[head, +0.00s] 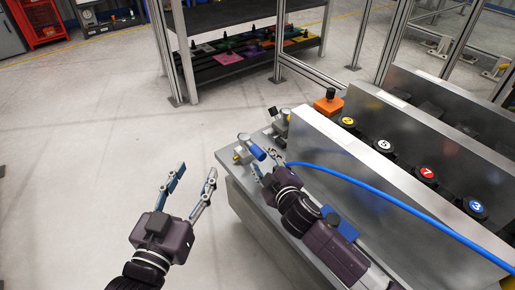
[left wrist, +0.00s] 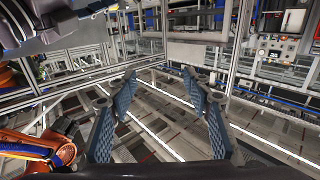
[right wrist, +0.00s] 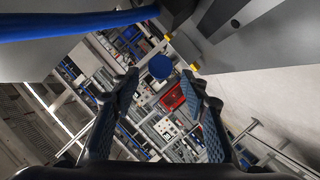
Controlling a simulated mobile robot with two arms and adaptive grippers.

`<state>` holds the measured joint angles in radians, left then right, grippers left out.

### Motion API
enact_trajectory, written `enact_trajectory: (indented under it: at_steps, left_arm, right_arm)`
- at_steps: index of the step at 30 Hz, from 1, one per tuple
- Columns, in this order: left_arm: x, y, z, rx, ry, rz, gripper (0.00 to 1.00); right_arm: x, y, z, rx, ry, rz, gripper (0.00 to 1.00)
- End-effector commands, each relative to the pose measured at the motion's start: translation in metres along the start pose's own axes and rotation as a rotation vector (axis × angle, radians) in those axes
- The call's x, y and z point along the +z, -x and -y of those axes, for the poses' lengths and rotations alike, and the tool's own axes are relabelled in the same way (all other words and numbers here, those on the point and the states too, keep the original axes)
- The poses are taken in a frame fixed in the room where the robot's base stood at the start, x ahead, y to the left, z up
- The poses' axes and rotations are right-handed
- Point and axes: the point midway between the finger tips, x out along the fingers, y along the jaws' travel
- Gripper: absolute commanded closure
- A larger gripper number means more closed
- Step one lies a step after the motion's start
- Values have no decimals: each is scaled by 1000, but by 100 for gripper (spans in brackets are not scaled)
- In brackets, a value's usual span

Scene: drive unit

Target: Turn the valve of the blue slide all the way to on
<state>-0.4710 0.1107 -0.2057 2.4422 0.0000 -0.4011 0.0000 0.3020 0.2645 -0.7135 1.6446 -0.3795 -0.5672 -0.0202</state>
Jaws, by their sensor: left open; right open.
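The valve (head: 243,155) is a brass and metal fitting with a blue handle (head: 257,152), at the left end of the grey bench. My right gripper (head: 265,164) is open just in front of the handle. In the right wrist view the handle's round blue end (right wrist: 160,66) shows between the tips of the open right gripper (right wrist: 160,80), with no clear contact. The blue slide (head: 343,225) is partly hidden by my right arm. My left gripper (head: 192,176) is open and empty over the floor left of the bench; it also shows open in the left wrist view (left wrist: 158,78).
A blue hose (head: 370,187) runs along the metal panel (head: 340,150) beside my right arm. An orange slide (head: 328,103) and another valve (head: 280,120) sit farther back. Numbered knobs (head: 426,172) line the panel. The floor (head: 90,150) at left is clear.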

Motion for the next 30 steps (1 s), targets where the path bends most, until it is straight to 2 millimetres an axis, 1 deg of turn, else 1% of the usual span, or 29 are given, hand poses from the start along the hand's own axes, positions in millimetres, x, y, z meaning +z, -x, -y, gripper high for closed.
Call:
enact_trajectory:
  at_steps: [3, 8, 12, 16, 22, 30]
  left_arm:
    - [-22, -1, -3, 6, 2, -109, 54]
    - [-55, 3, -7, 14, 6, -263, 54]
    - [-82, 11, -10, 21, 11, -392, 54]
    - [-102, 20, -12, 26, 15, -490, 54]
    - [-119, 30, -14, 30, 18, -578, 54]
    - [-123, 32, -14, 31, 19, -597, 54]
  right_arm:
    - [1, -15, 1, 1, 0, 0, 59]
    - [1, -32, 1, 1, -1, -1, 59]
    - [1, -45, 1, 1, -1, 0, 59]
    - [0, -55, 1, 0, -1, -1, 59]
    - [0, -63, 0, 0, -2, -1, 59]
    - [0, -65, 0, 0, -2, 0, 59]
